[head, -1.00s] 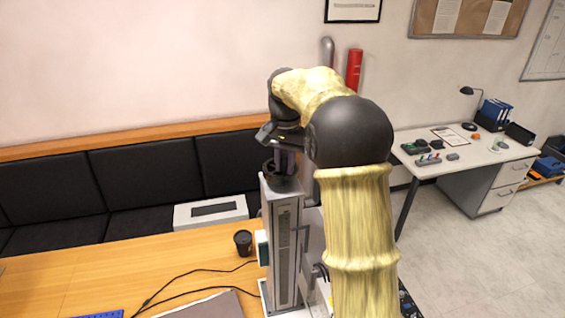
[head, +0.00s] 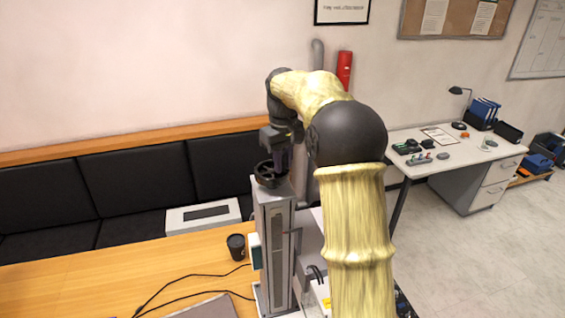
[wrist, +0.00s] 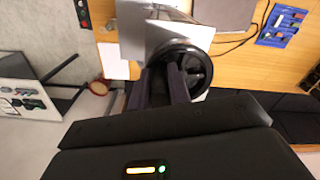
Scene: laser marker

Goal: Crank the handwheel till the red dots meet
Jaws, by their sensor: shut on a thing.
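The black handwheel (head: 264,176) sits on top of the tall grey laser marker column (head: 274,245) in the head view. In the wrist view the handwheel (wrist: 206,68) shows as a dark spoked ring, partly behind my fingers. My gripper (head: 281,168) points down at the wheel's right side, and it also shows in the wrist view (wrist: 168,72). Its two fingers are shut on the handwheel's handle, which they mostly hide. The red dots cannot be made out in either view.
A black cup (head: 236,246) stands on the wooden table (head: 90,285) left of the column. Cables and a grey flat thing (head: 205,307) lie in front. A white box (head: 203,215) stands behind, near the black bench (head: 130,185). A white desk (head: 455,150) is at right.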

